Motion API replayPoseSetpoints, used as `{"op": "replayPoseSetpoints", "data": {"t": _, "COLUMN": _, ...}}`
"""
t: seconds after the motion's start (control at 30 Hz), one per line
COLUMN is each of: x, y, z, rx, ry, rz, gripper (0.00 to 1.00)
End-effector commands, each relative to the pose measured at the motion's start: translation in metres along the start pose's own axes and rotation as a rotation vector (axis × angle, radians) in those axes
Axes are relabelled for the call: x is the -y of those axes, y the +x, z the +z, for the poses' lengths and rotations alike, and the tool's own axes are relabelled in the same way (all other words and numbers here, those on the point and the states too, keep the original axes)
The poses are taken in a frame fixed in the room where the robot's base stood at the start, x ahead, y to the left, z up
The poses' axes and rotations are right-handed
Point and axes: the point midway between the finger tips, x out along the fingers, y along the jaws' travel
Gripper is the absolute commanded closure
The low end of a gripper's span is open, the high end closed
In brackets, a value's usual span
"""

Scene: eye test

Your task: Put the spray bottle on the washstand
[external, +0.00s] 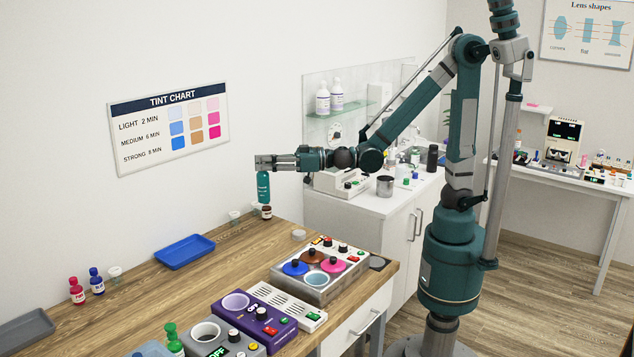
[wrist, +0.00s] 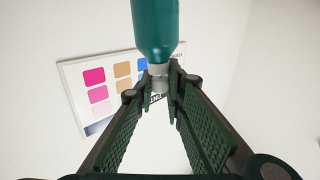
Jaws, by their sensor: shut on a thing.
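My gripper (external: 262,162) reaches out to the left, over the far end of the wooden bench. It is shut on the neck of a teal bottle, which I take for the spray bottle (external: 263,186); the bottle hangs upright below the fingers. In the wrist view the bottle's teal body (wrist: 155,25) fills the top middle, and its grey neck sits between the fingertips (wrist: 160,78). The fingers hide the bottle's top. A white cabinet (external: 345,222) stands behind and right of the bench, likely the washstand; its top is partly crowded.
A small brown jar (external: 266,212) shows just under the bottle; I cannot tell the gap. The wooden bench (external: 225,262) holds a blue tray (external: 185,251), a unit with coloured pots (external: 320,270) and a purple device (external: 255,318). A grey metal cup (external: 385,186) stands on the cabinet.

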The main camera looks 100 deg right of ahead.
Motion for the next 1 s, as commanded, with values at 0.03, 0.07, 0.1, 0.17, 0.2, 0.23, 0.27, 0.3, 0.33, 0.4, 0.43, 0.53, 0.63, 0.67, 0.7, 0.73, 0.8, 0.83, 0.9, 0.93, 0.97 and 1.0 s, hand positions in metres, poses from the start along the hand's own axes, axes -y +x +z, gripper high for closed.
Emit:
{"op": "replayPoseSetpoints", "data": {"t": 0.03, "x": 0.0, "y": 0.0, "z": 0.0, "rx": 0.0, "ry": 0.0, "rz": 0.0, "gripper": 1.0}}
{"op": "replayPoseSetpoints", "data": {"t": 0.07, "x": 0.0, "y": 0.0, "z": 0.0, "rx": 0.0, "ry": 0.0, "rz": 0.0, "gripper": 1.0}}
{"op": "replayPoseSetpoints", "data": {"t": 0.1, "x": 0.0, "y": 0.0, "z": 0.0, "rx": 0.0, "ry": 0.0, "rz": -0.001, "gripper": 1.0}}
{"op": "replayPoseSetpoints", "data": {"t": 0.17, "x": 0.001, "y": 0.001, "z": 0.0, "rx": 0.0, "ry": 0.0, "rz": -0.002, "gripper": 1.0}}
{"op": "replayPoseSetpoints", "data": {"t": 0.2, "x": 0.001, "y": 0.001, "z": 0.0, "rx": 0.0, "ry": 0.0, "rz": -0.003, "gripper": 1.0}}
{"op": "replayPoseSetpoints", "data": {"t": 0.23, "x": 0.002, "y": 0.002, "z": 0.0, "rx": 0.0, "ry": 0.0, "rz": -0.004, "gripper": 1.0}}
{"op": "replayPoseSetpoints", "data": {"t": 0.27, "x": 0.003, "y": 0.003, "z": 0.0, "rx": 0.0, "ry": 0.0, "rz": -0.006, "gripper": 1.0}}
{"op": "replayPoseSetpoints", "data": {"t": 0.3, "x": 0.005, "y": 0.005, "z": 0.0, "rx": 0.0, "ry": 0.001, "rz": -0.009, "gripper": 1.0}}
{"op": "replayPoseSetpoints", "data": {"t": 0.33, "x": 0.007, "y": 0.007, "z": 0.0, "rx": 0.001, "ry": 0.001, "rz": -0.012, "gripper": 1.0}}
{"op": "replayPoseSetpoints", "data": {"t": 0.4, "x": 0.012, "y": 0.013, "z": 0.0, "rx": 0.001, "ry": 0.002, "rz": -0.022, "gripper": 1.0}}
{"op": "replayPoseSetpoints", "data": {"t": 0.43, "x": 0.015, "y": 0.017, "z": 0.0, "rx": 0.001, "ry": 0.003, "rz": -0.027, "gripper": 1.0}}
{"op": "replayPoseSetpoints", "data": {"t": 0.53, "x": 0.026, "y": 0.029, "z": -0.001, "rx": 0.002, "ry": 0.005, "rz": -0.046, "gripper": 1.0}}
{"op": "replayPoseSetpoints", "data": {"t": 0.63, "x": 0.042, "y": 0.046, "z": 0.0, "rx": 0.003, "ry": 0.009, "rz": -0.073, "gripper": 1.0}}
{"op": "replayPoseSetpoints", "data": {"t": 0.67, "x": 0.048, "y": 0.051, "z": 0.0, "rx": 0.004, "ry": 0.01, "rz": -0.083, "gripper": 1.0}}
{"op": "replayPoseSetpoints", "data": {"t": 0.7, "x": 0.056, "y": 0.059, "z": 0.0, "rx": 0.004, "ry": 0.011, "rz": -0.096, "gripper": 1.0}}
{"op": "replayPoseSetpoints", "data": {"t": 0.73, "x": 0.062, "y": 0.065, "z": 0.001, "rx": 0.005, "ry": 0.012, "rz": -0.105, "gripper": 1.0}}
{"op": "replayPoseSetpoints", "data": {"t": 0.8, "x": 0.076, "y": 0.078, "z": 0.001, "rx": 0.006, "ry": 0.015, "rz": -0.128, "gripper": 1.0}}
{"op": "replayPoseSetpoints", "data": {"t": 0.83, "x": 0.083, "y": 0.084, "z": 0.002, "rx": 0.006, "ry": 0.016, "rz": -0.138, "gripper": 1.0}}
{"op": "replayPoseSetpoints", "data": {"t": 0.9, "x": 0.099, "y": 0.097, "z": 0.003, "rx": 0.007, "ry": 0.018, "rz": -0.163, "gripper": 1.0}}
{"op": "replayPoseSetpoints", "data": {"t": 0.93, "x": 0.105, "y": 0.103, "z": 0.004, "rx": 0.008, "ry": 0.02, "rz": -0.173, "gripper": 1.0}}
{"op": "replayPoseSetpoints", "data": {"t": 0.97, "x": 0.111, "y": 0.108, "z": 0.004, "rx": 0.008, "ry": 0.021, "rz": -0.182, "gripper": 1.0}}
{"op": "replayPoseSetpoints", "data": {"t": 1.0, "x": 0.121, "y": 0.115, "z": 0.005, "rx": 0.009, "ry": 0.022, "rz": -0.196, "gripper": 1.0}}
